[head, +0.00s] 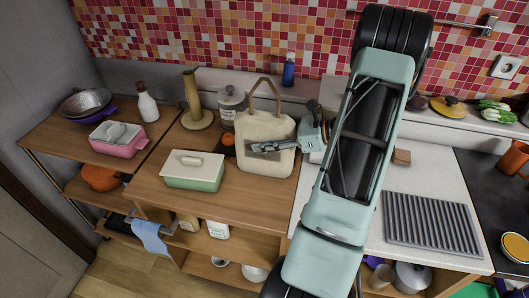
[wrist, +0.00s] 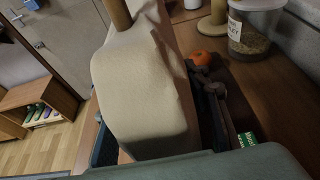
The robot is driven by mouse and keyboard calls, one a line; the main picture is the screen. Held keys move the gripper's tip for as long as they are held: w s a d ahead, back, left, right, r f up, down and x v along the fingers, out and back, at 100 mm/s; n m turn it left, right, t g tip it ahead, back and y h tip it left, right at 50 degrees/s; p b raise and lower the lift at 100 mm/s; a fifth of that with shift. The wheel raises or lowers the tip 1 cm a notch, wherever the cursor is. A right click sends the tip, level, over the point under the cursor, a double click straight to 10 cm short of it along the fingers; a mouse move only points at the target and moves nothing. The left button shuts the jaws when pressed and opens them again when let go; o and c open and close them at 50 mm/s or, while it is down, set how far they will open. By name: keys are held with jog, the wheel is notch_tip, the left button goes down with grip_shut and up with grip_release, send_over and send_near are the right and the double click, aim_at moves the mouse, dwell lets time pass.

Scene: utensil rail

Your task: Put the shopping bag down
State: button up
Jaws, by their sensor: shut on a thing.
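The cream shopping bag (head: 262,128) is upright at the right end of the wooden counter (head: 200,192), with its tan handle loop pointing up. My gripper (head: 268,147) reaches in from the right and is shut on the bag's body. In the wrist view the bag (wrist: 145,90) fills the space between the two dark fingers and hides part of them. I cannot tell whether the bag's base touches the counter or hangs just above it.
A green dish with a cream lid (head: 193,170) stands just left of the bag. A glass jar (head: 231,103), an orange fruit (head: 228,139) and a paper-towel stand (head: 194,103) are behind it. A blue bottle (head: 289,71) stands at the back. Some counter in front is bare.

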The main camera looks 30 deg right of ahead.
grip_shut()
jog(key=shift+r, duration=0.15)
